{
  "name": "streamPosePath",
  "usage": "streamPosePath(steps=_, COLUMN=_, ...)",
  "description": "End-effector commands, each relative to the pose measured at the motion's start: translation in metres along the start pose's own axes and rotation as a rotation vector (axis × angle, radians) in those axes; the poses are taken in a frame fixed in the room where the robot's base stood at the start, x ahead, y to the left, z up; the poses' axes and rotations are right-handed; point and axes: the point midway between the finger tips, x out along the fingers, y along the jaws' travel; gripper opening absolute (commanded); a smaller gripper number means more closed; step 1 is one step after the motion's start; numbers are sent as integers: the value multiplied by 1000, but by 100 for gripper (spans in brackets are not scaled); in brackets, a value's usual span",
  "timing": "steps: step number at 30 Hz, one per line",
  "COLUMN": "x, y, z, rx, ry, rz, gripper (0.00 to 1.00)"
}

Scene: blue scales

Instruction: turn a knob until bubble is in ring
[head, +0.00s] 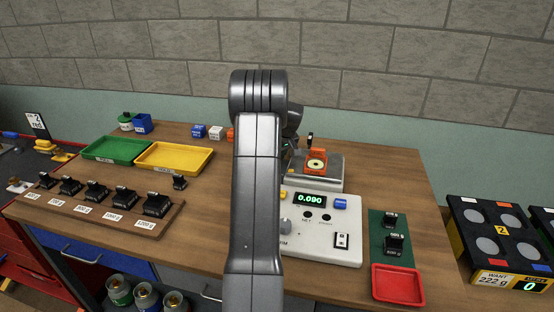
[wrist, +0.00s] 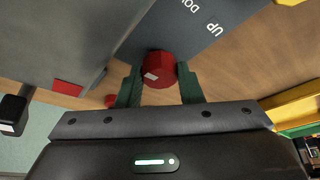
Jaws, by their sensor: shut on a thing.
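In the wrist view my gripper (wrist: 160,84) has its two green fingers on either side of a red knob (wrist: 158,68) with a white mark, and is shut on it. The knob sits at the edge of a dark grey plate (wrist: 180,35) lettered "UP" and "DOWN". In the head view my arm hides the gripper and the knob. An orange block with a round pale level vial (head: 316,164) stands on the grey scale plate (head: 330,182). The vial is too small to tell where its bubble lies against the ring.
The white scale panel (head: 345,245) reads 0.090. Green (head: 115,158) and yellow (head: 174,167) trays and a rack of black weights (head: 96,222) are to the left. A red tray (head: 398,303) and small weights on a green mat (head: 376,237) are right. Bare wood (head: 390,170) lies behind the mat.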

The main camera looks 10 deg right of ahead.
Motion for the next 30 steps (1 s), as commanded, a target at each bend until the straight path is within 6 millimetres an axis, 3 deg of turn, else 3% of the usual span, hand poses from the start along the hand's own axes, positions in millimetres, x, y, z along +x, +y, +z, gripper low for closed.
streamPosePath(steps=12, x=0, y=1, z=0, rx=-156, ry=0, rz=-64, gripper=11)
streamPosePath(steps=27, x=0, y=1, z=0, rx=-173, ry=0, rz=-70, gripper=11)
streamPosePath(steps=28, x=0, y=1, z=0, rx=-173, ry=0, rz=-70, gripper=37)
streamPosePath(steps=30, x=0, y=1, z=0, rx=-173, ry=0, rz=-70, gripper=51)
